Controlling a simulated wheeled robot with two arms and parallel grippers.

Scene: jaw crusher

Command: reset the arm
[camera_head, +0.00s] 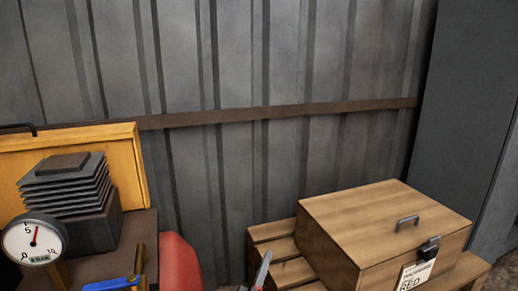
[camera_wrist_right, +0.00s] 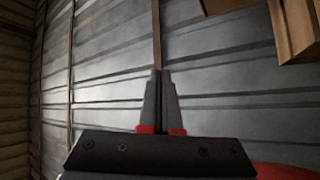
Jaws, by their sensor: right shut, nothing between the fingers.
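My right gripper (camera_head: 263,268) shows only as a grey fingertip at the bottom middle of the head view, left of the wooden box. The right wrist view shows its two dark fingers (camera_wrist_right: 160,76) with red parts at their base. They are together, with nothing between them. The corrugated metal wall fills the view behind them. My left gripper is not in view.
A wooden box (camera_head: 388,220) with a handle, padlock and paper tag sits on a wooden pallet (camera_head: 277,246). At left are a pressure gauge (camera_head: 34,240), a finned grey block (camera_head: 66,190), a yellow panel (camera_head: 125,160) and a blue lever (camera_head: 112,285).

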